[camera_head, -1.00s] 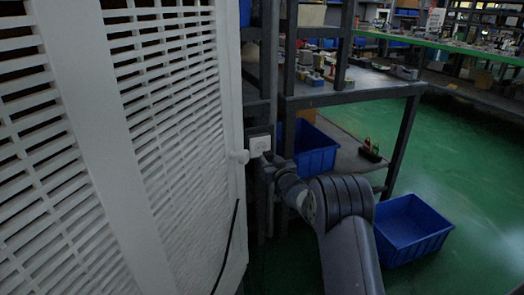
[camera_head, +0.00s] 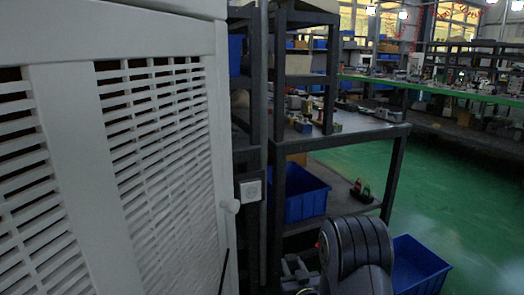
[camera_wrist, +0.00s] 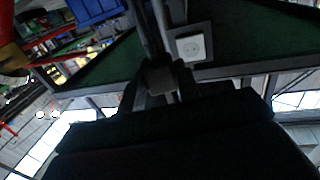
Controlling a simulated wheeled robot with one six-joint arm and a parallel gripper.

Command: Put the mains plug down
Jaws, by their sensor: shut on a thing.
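My gripper (camera_wrist: 160,85) is shut on a small grey block, which looks like the mains plug (camera_wrist: 161,77), though it is dark and partly hidden by the fingers. In the head view my gripper (camera_head: 297,268) is low, right of and below the white wall socket (camera_head: 251,191), apart from it. The plug cannot be made out there. The socket also shows in the wrist view (camera_wrist: 190,46), with its face bare and nothing in it.
A dark shelf rack (camera_head: 398,165) holds a blue crate (camera_head: 303,200). Another blue crate (camera_head: 418,268) stands on the floor at right. Green floor (camera_head: 450,190) beyond is open.

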